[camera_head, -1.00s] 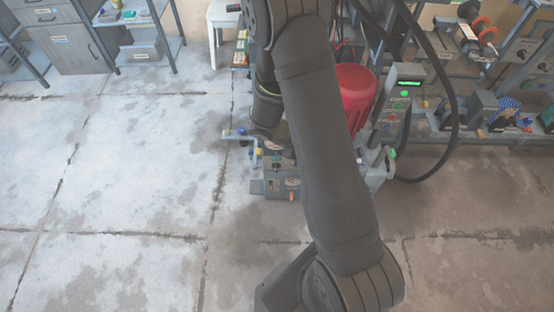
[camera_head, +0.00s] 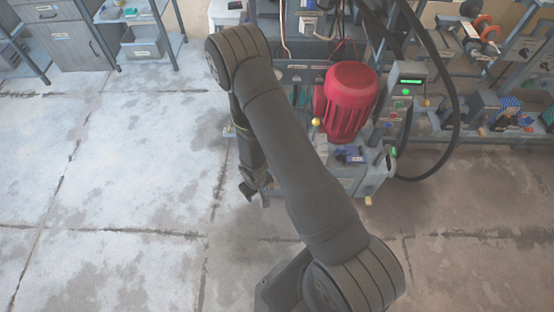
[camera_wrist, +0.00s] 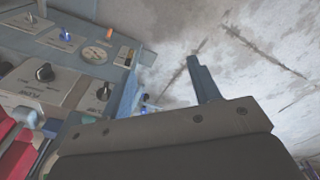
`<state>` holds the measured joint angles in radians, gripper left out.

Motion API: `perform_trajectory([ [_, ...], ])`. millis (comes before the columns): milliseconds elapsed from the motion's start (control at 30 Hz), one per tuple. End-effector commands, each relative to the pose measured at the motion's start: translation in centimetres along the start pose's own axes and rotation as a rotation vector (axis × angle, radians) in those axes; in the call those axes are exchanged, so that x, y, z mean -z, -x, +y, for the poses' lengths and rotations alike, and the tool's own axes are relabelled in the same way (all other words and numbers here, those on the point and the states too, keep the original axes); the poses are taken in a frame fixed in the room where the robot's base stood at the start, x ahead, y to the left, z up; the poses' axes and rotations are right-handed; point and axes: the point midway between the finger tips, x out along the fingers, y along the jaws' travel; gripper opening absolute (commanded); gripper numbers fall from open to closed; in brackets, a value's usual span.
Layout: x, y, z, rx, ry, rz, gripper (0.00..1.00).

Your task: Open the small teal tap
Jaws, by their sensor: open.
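I cannot pick out a small teal tap for certain in either view. In the wrist view a small blue fitting (camera_wrist: 146,98) shows at the machine's edge, partly hidden by the dark body of my gripper; it is too small to identify. My gripper (camera_head: 254,194) hangs low at the left side of the machine in the head view, open, with nothing seen in it.
The red motor (camera_head: 350,98) and a green-lit control box (camera_head: 405,85) stand right of my arm. A thick black hose loops further right. The floor on the left is clear.

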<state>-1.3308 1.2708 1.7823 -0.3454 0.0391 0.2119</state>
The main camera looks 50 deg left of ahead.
Motion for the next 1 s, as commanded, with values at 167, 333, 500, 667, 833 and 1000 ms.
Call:
perform_trajectory([
  [167, 2.1, -4.3, -2.9, 0.056, -0.177, 0.213, 0.56],
  [333, 3.6, -7.0, -3.4, 0.047, -0.344, 0.434, 0.56],
  [500, 3.8, -8.5, -2.1, -0.02, -0.481, 0.662, 0.56],
  [667, 2.5, -8.7, 0.1, -0.13, -0.57, 0.883, 0.56],
  [833, -0.4, -7.4, 2.6, -0.284, -0.603, 1.122, 0.56],
  [1000, -3.6, -5.2, 4.0, -0.429, -0.573, 1.322, 0.56],
])
